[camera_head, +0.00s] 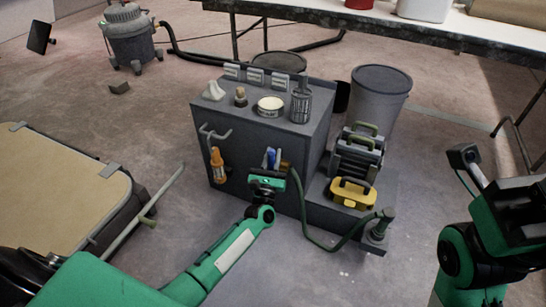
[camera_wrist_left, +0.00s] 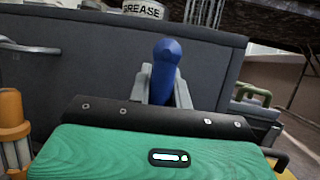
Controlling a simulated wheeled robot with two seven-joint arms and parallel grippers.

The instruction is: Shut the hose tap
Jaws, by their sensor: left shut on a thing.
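The hose tap is on the front of a dark grey cabinet (camera_head: 250,140). Its blue lever (camera_head: 271,155) points up, and brass shows beside it at the right. My left gripper (camera_head: 269,163) is at the tap with its fingers on either side of the lever. In the left wrist view the blue lever (camera_wrist_left: 166,68) stands upright between the two grey fingers of this gripper (camera_wrist_left: 164,88), which is shut on it. The tap's body is hidden behind my gripper. A green hose (camera_head: 312,237) hangs from the tap side. My right arm is folded at the right edge; its fingers cannot be made out.
A grease tin (camera_head: 270,106) and other small items stand on top. A yellow case (camera_head: 352,193) lies on the low ledge at the right, near a grey bin (camera_head: 380,95). The floor in front is clear.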

